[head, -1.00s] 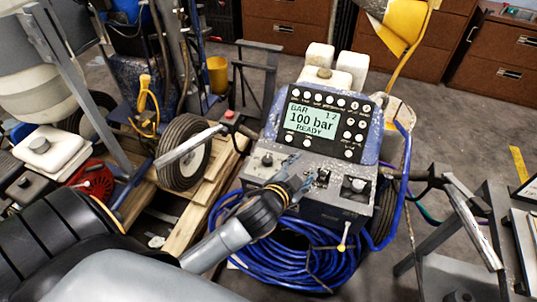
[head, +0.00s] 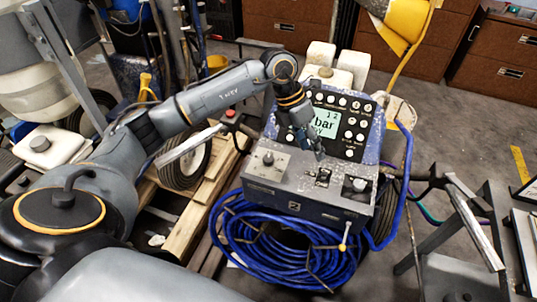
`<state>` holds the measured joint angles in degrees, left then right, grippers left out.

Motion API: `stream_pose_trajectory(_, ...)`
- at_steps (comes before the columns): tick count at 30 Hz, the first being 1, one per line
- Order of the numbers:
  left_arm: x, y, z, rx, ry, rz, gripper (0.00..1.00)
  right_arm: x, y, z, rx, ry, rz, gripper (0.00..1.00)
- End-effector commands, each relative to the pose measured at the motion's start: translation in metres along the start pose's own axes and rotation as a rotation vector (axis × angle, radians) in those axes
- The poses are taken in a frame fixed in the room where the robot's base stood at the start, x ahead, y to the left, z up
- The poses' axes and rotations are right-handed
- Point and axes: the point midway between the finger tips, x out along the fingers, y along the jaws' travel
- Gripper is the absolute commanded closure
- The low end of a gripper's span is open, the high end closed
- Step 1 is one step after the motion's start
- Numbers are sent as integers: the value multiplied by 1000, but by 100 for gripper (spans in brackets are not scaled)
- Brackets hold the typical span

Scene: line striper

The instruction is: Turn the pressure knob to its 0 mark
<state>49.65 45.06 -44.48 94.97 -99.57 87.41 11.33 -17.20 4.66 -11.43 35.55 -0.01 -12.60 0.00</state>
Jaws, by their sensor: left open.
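The line striper's control box (head: 304,202) stands in the middle of the head view. My left gripper (head: 308,147) is open, points down and hovers in front of the display (head: 325,123), above the box between the two knobs. My right gripper is out of view.
A coiled blue hose (head: 265,245) lies below the box. A handlebar grip (head: 432,178) juts out at the right, and a metal handle (head: 190,146) stands at the left over a wheel. White jugs (head: 331,75) stand behind the panel.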

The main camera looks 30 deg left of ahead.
Motion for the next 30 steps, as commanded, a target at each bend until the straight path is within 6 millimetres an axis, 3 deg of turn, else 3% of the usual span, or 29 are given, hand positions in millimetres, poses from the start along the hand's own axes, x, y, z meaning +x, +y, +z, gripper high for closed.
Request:
stream_pose_trajectory(1, -20, 29, -8, -19, 59, 109, 46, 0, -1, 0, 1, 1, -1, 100)
stream_pose_trajectory(3, -42, 58, -22, -50, 131, 225, 46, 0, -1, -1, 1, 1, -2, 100)
stream_pose_trajectory(7, -68, 86, -38, -96, 211, 344, 46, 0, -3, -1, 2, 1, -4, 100)
stream_pose_trajectory(10, -71, 93, -43, -109, 231, 369, 46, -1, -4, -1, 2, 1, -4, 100)
stream_pose_trajectory(14, -57, 98, -47, -110, 234, 367, 46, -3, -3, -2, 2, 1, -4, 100)
stream_pose_trajectory(30, 38, 132, -71, -107, 231, 363, 46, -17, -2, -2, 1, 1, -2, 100)
